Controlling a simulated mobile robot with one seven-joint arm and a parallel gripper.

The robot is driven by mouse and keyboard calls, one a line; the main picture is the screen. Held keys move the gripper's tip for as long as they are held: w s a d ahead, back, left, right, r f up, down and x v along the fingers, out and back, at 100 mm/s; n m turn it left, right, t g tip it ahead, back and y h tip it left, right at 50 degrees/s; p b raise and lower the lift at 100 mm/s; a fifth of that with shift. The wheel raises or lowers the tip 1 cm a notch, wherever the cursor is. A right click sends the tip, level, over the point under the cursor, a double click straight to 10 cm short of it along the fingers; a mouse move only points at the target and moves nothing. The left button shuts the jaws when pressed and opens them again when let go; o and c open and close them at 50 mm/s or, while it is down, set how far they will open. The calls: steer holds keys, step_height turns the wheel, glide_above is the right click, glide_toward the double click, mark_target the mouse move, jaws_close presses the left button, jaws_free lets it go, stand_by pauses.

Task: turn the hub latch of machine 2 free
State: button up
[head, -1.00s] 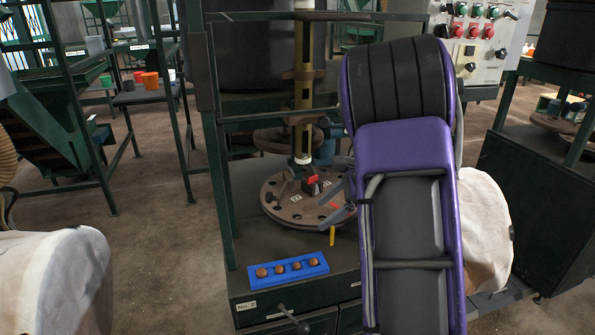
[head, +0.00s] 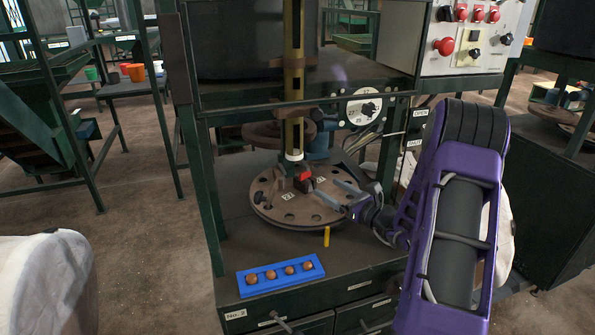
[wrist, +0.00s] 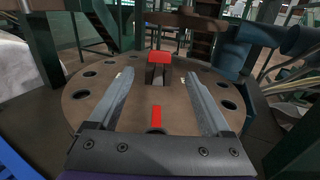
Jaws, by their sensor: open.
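Machine 2 is the green frame with the label "No.2" (head: 236,314) on its front. Its round brown plate (head: 285,212) has holes around the rim. The hub latch, a dark block with a red top (head: 304,174), stands near the plate's middle below the column. In the wrist view the latch (wrist: 159,66) is ahead of and between my fingers. A flat red mark (wrist: 156,117) lies nearer, between the fingers. My gripper (head: 333,193) is open and empty, reaching over the plate from the right. In the wrist view its fingers (wrist: 158,85) are spread, apart from the latch.
A blue tray with several brown balls (head: 281,275) lies on the front ledge. A yellow peg (head: 326,236) stands at the plate's front edge. The yellow column (head: 293,90) rises behind the latch. A control panel (head: 470,40) and dial (head: 366,107) are at the upper right.

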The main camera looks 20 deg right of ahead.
mark_target(304, 173)
steer(key=b+x, duration=0.1)
steer(key=x, duration=1.3)
steer(key=shift+w, duration=0.1)
jaws_close()
